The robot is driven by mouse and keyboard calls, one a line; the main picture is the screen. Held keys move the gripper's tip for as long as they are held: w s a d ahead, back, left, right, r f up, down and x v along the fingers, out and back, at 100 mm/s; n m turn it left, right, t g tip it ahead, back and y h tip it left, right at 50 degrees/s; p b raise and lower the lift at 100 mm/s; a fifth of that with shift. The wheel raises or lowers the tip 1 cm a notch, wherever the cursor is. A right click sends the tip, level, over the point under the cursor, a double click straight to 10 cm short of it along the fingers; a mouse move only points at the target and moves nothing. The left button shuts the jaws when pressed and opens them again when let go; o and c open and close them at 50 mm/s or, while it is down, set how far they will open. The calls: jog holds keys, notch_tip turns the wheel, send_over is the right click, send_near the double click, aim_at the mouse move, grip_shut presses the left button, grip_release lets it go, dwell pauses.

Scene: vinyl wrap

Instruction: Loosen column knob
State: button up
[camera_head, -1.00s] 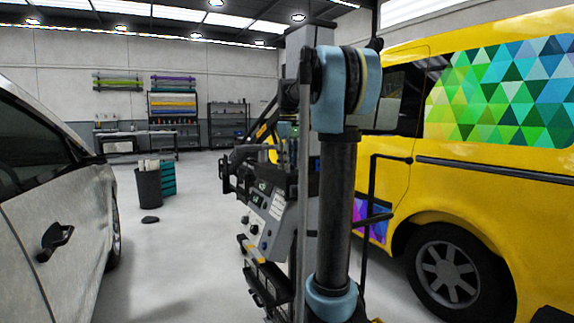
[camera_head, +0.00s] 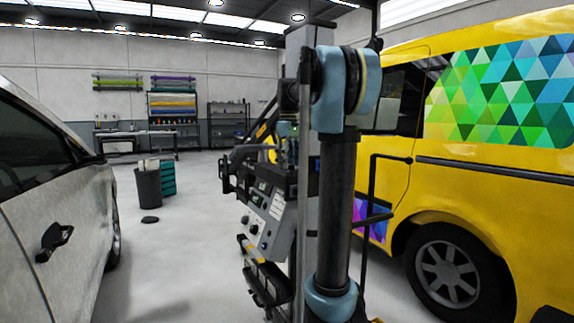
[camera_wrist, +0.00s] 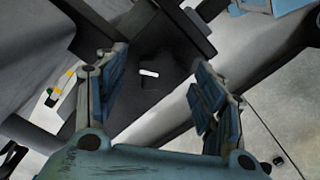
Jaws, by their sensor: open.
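In the wrist view, my gripper (camera_wrist: 157,88) is open, with its two blue-padded fingers apart. A dark part with a short white mark (camera_wrist: 149,73) shows between and beyond the fingertips; it looks like the column knob, but its outline blends into the dark parts around it. I cannot tell whether the fingers touch it. In the head view, a grey upright column (camera_head: 299,45) rises behind my arm. A grey control panel (camera_head: 266,215) with small knobs and buttons is beside it. My arm hides part of both, and the fingers are not clear there.
A yellow van (camera_head: 490,200) with a coloured triangle pattern stands close on the right. A silver car (camera_head: 50,200) stands on the left. A dark bin (camera_head: 149,188) and teal crates (camera_head: 168,178) are on the floor between. Open floor (camera_head: 190,235) lies left of the panel.

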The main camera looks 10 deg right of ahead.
notch_tip(320, 180, up, 12)
jog(key=shift+f, duration=0.2)
dwell(0.5)
jog(key=s+f+m, duration=0.3)
jog(key=s+f, duration=0.8)
jog(key=f, duration=0.3)
jog(key=s+f+m+t, duration=0.1)
jog(key=s+f+m, duration=0.2)
jog(key=s+f, duration=0.9)
jog(key=s+f+m+t, duration=0.1)
jog(key=s+f+m, duration=0.2)
jog(key=s+f, duration=0.9)
notch_tip(320, 180, down, 6)
jog(key=shift+a+f+m, duration=0.1)
jog(key=shift+a+m, duration=0.15)
jog(key=shift+m, duration=0.05)
jog(key=shift+w+f, duration=0.2)
jog(key=shift+w, duration=0.3)
